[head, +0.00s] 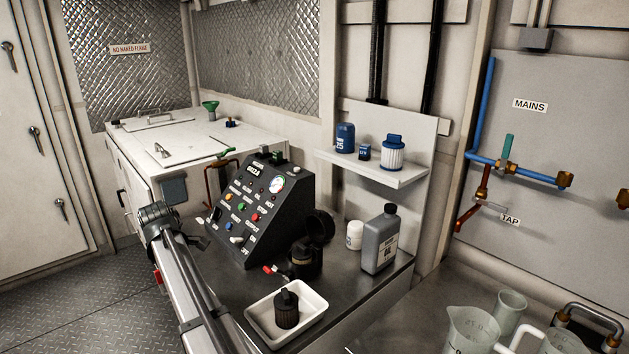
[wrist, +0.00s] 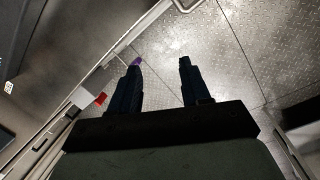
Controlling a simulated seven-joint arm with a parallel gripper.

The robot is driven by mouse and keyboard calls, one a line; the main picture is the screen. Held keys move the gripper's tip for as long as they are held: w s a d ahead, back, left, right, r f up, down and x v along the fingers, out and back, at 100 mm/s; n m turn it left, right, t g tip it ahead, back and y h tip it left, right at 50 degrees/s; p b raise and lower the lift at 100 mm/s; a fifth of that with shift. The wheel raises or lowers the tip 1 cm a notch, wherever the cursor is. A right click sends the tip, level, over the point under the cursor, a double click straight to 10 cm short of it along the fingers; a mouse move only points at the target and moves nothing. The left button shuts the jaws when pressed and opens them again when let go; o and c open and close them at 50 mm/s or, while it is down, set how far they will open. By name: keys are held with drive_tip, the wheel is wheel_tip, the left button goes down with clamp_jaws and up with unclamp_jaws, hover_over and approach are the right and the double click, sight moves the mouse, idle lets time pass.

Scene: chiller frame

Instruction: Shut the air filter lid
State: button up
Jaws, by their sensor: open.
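A black round housing (head: 305,260) stands on the dark bench top in front of the control box. A round black lid (head: 320,226) stands tilted up at its back, apart from the rim, and looks like the open air filter lid. A red-tipped part (head: 273,270) sticks out at the housing's left. My gripper (wrist: 160,62) is open and empty in the wrist view, its two dark fingers apart above the metal floor. The lid is not seen in the wrist view. In the head view my arm reaches up at the left of the bench; its fingers cannot be made out.
A white tray (head: 259,333) with a dark ribbed canister (head: 287,309) sits in front of the housing. The sloped control box (head: 262,215) is behind left. A grey bottle (head: 381,242) and white jar (head: 354,235) stand right. A shelf (head: 375,171) hangs above.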

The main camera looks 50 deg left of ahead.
drive_tip(key=w+d+r+n, duration=0.1)
drive_tip(key=w+r, duration=0.4)
drive_tip(key=w, duration=0.5)
drive_tip(key=w+d+r+n, duration=0.1)
drive_tip(key=w+r+n, duration=0.1)
drive_tip(key=w+r, duration=0.55)
wheel_tip(320, 180, up, 9)
drive_tip(key=n+g, duration=0.2)
drive_tip(key=n, duration=0.1)
hover_over(316, 212)
drive_tip(key=shift+w+f, duration=0.2)
drive_tip(key=shift+f, duration=3.15)
drive_tip(key=shift+f, duration=1.15)
drive_tip(key=shift+c, duration=0.3)
drive_tip(key=c, duration=0.6)
drive_tip(key=shift+s, duration=0.2)
